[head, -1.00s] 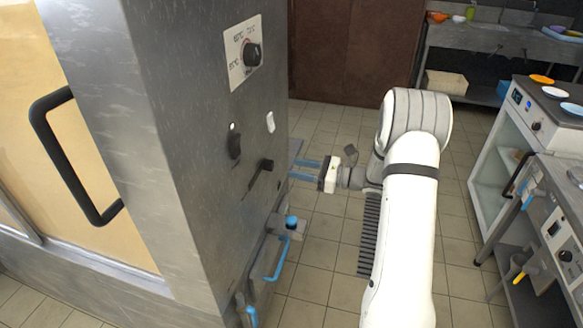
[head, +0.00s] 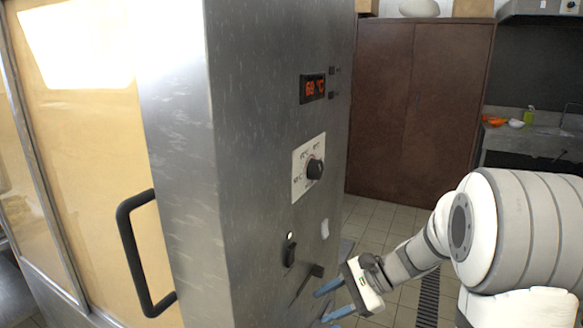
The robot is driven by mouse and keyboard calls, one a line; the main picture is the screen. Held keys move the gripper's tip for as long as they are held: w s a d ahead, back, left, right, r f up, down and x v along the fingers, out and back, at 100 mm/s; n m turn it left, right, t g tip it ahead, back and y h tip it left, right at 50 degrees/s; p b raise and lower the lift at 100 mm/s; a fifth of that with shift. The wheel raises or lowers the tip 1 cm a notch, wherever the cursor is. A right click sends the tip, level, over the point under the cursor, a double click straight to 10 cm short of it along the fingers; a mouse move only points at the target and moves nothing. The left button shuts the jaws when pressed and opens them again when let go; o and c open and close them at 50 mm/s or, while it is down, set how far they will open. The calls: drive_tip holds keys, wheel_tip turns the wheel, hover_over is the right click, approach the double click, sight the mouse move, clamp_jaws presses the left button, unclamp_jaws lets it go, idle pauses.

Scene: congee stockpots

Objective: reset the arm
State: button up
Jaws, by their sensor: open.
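My white arm comes in from the lower right. My gripper (head: 322,304) has two blue fingers that stand apart, with nothing visible between them. It points left, close to the lower part of the steel cabinet's control face (head: 268,120). A grey lever (head: 308,278) sits on that face just above and left of the fingers. I cannot tell whether the fingers touch the cabinet.
The cabinet has a black dial (head: 315,168), a lit red display (head: 313,88), a black switch (head: 289,250) and a black door handle (head: 140,255). A brown cupboard (head: 420,100) and a sink counter (head: 530,140) stand behind. Tiled floor (head: 372,222) shows between.

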drive_tip(key=s+d+r+n+t+h+p, duration=0.1)
drive_tip(key=s+d+r+n+h+p, duration=0.1)
drive_tip(key=s+n+h, duration=0.3)
drive_tip(key=s+d+r+n+t+h+p, duration=0.1)
drive_tip(key=s+d+r+n+h, duration=0.3)
drive_tip(key=s, duration=0.7)
drive_tip(key=r+n+h+p, duration=0.1)
drive_tip(key=n+h, duration=0.1)
drive_tip(key=n, duration=0.1)
drive_tip(key=shift+s+d+r+n, duration=0.3)
drive_tip(key=shift+s+d+n, duration=0.05)
drive_tip(key=shift+s+n, duration=0.05)
drive_tip(key=shift+c, duration=0.6)
idle(0.4)
